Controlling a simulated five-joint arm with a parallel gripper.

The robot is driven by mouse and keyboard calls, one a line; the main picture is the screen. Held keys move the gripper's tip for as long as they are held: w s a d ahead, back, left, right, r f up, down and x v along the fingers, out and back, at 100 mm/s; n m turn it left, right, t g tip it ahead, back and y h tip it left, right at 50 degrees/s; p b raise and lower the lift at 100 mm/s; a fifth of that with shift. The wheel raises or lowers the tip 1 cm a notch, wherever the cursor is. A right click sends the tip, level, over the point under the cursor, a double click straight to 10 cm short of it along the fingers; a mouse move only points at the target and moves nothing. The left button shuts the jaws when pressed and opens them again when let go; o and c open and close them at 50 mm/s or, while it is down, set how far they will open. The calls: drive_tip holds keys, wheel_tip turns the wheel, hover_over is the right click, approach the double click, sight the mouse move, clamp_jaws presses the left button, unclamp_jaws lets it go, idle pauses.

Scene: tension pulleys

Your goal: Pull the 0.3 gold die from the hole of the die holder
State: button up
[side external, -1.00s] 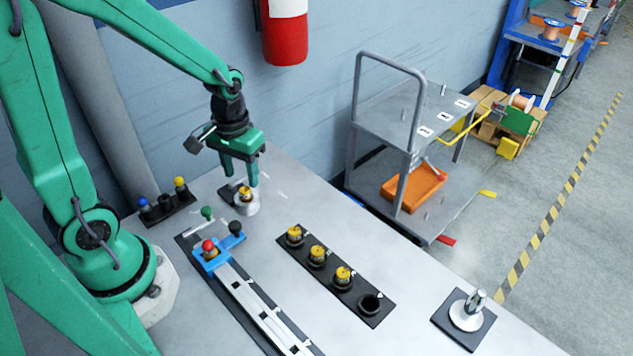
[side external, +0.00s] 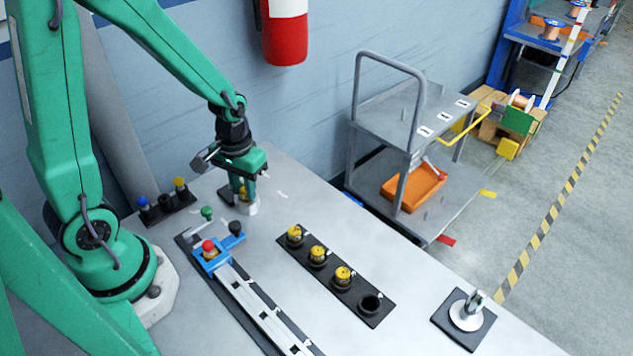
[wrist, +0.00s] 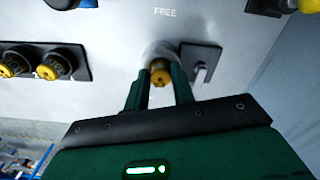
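The gold die (side external: 243,194) sits in the top of a pale round die holder (side external: 248,209) near the far edge of the table. It also shows in the wrist view (wrist: 159,72), with the pale holder (wrist: 158,49) partly hidden behind it. My gripper (side external: 244,189) points down over the holder, with its two green fingers on either side of the gold die. In the wrist view the gripper (wrist: 160,75) looks open, with narrow gaps at the die. The die's marking is too small to read.
A black rack (side external: 350,297) has several gold dies and an empty hole at its right end. A blue clamp slide (side external: 211,258) lies nearby. A small rack (side external: 166,211) with blue and yellow knobs stands left. A trolley (side external: 405,117) stands beyond the table.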

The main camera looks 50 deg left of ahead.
sight(244, 190)
clamp_jaws()
drive_tip(key=shift+r, duration=1.7)
idle(1.0)
drive_tip(key=shift+r, duration=1.9)
drive_tip(key=w+d+r+m, duration=0.3)
drive_tip(key=w+r, duration=0.5)
drive_tip(key=w, duration=0.3)
drive_tip(key=shift+w+r+m, duration=0.15)
drive_tip(key=shift+w+m, duration=0.05)
drive_tip(key=shift+m, duration=0.1)
